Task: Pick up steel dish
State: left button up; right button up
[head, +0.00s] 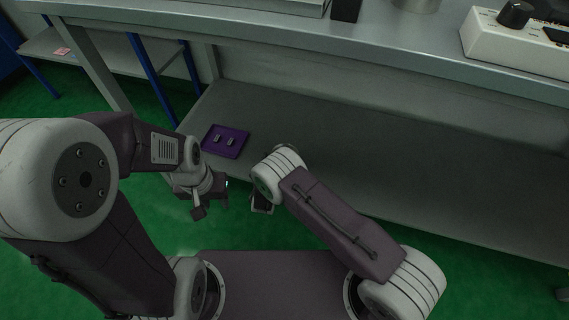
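A round grey metal object (416,5) stands on the bench top at the upper edge of the head view. It is cut off by the picture's edge, so I cannot tell whether it is the steel dish. My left gripper (212,207) hangs in front of the lower shelf's front edge, its fingers apart and nothing seen between them. My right gripper (262,204) is just right of it, mostly hidden behind its own arm, so its fingers cannot be read. Both grippers are well below and left of the metal object.
A purple tray (211,149) with two small metal pieces lies on the lower shelf (330,135). Above it runs the grey bench top (250,20), with a white device (510,42) at right and a black block (346,10). The lower shelf's right side is clear.

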jog(key=shift+w+f, duration=0.35)
jog(key=shift+w, duration=0.25)
jog(key=shift+r, duration=0.2)
grip_shut()
pick_arm(q)
jog(key=shift+f, duration=0.45)
jog(key=shift+r, duration=0.1)
